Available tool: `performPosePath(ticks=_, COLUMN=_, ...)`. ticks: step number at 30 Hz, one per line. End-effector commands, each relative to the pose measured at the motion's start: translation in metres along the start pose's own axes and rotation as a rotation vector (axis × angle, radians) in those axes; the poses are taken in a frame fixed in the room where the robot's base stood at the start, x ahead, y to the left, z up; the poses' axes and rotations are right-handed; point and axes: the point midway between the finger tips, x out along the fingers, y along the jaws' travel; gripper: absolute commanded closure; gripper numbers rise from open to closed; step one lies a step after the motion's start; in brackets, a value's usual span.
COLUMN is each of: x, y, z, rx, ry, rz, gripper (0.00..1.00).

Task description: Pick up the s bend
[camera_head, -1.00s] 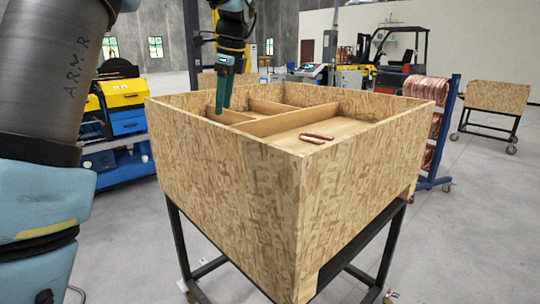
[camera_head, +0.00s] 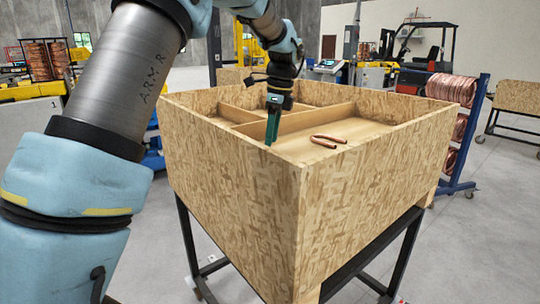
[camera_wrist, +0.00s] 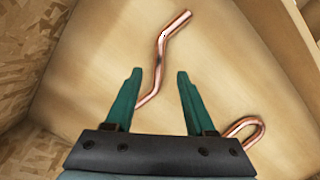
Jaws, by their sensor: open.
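The s bend (camera_wrist: 164,50) is a copper tube with offset bends, lying on the wooden crate floor in the wrist view. Its upper end lies beyond my fingertips, and its lower end passes behind the left finger. My gripper (camera_wrist: 159,75) is open and empty, with its two green fingers apart and above the tube. In the head view my gripper (camera_head: 270,140) points down into the near compartment of the crate (camera_head: 235,185). I cannot make out the s bend there; the near wall or gripper may hide it.
A U-shaped copper tube (camera_head: 328,140) lies in the same compartment; it also shows right of the fingers in the wrist view (camera_wrist: 255,124). Wooden dividers (camera_head: 310,118) and tall crate walls surround the space. A blue rack with copper coils (camera_head: 452,88) stands beyond.

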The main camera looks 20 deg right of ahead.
Motion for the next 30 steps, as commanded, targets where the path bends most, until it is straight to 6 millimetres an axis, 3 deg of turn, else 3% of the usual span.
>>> performPosePath(ticks=9, x=0.038, y=0.003, z=-0.004, rx=0.0, ry=-0.001, rz=0.003, gripper=0.45)
performPosePath(ticks=17, x=0.041, y=0.002, z=-0.004, rx=0.0, ry=-0.001, rz=0.001, gripper=0.46)
performPosePath(ticks=30, x=0.04, y=0.002, z=-0.004, rx=0.0, ry=-0.001, rz=0.001, gripper=0.96)
